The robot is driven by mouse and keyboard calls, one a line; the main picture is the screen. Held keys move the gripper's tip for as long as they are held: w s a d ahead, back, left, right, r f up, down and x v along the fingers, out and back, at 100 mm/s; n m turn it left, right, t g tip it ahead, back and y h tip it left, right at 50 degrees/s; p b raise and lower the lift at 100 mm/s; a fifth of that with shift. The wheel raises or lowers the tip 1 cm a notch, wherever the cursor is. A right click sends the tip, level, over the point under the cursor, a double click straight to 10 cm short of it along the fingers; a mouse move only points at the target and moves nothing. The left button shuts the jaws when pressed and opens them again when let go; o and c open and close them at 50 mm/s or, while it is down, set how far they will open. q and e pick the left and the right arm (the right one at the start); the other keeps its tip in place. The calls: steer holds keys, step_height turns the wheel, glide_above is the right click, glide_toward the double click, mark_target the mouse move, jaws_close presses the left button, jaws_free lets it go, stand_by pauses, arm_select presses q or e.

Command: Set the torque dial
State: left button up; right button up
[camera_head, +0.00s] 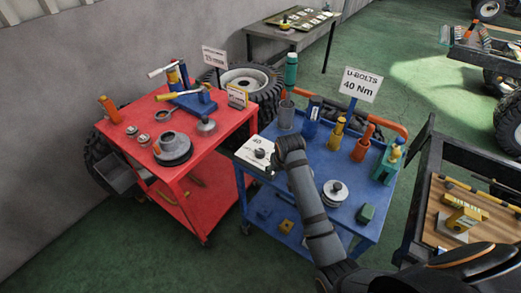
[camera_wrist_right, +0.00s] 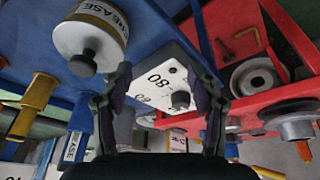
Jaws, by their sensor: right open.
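The torque dial is a white plate with a dark round knob (camera_head: 260,153), on the left back part of the blue cart (camera_head: 290,190). A "40" is printed near the knob in the head view. In the right wrist view the knob (camera_wrist_right: 180,100) stands on the white plate (camera_wrist_right: 158,72), with "80" and "60" readable. My right gripper (camera_wrist_right: 160,100) is open, and the knob appears between its fingers, nearer the right one. I cannot tell whether they touch. In the head view my right wrist hides part of the plate. My left gripper is not in view.
A sign (camera_head: 361,84) reads "U-BOLTS 40 Nm". Grey, blue, yellow and orange containers stand along the cart's back. A white-and-grey round can (camera_head: 335,193) sits right of my arm. The red cart (camera_head: 190,179) with tools is close on the left.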

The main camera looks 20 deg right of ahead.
glide_toward(260, 151)
steer(key=r, duration=0.2)
steer(key=x, duration=1)
steer(key=shift+s+f, duration=0.3)
steer(key=shift+f, duration=0.05)
steer(key=c, duration=1.2)
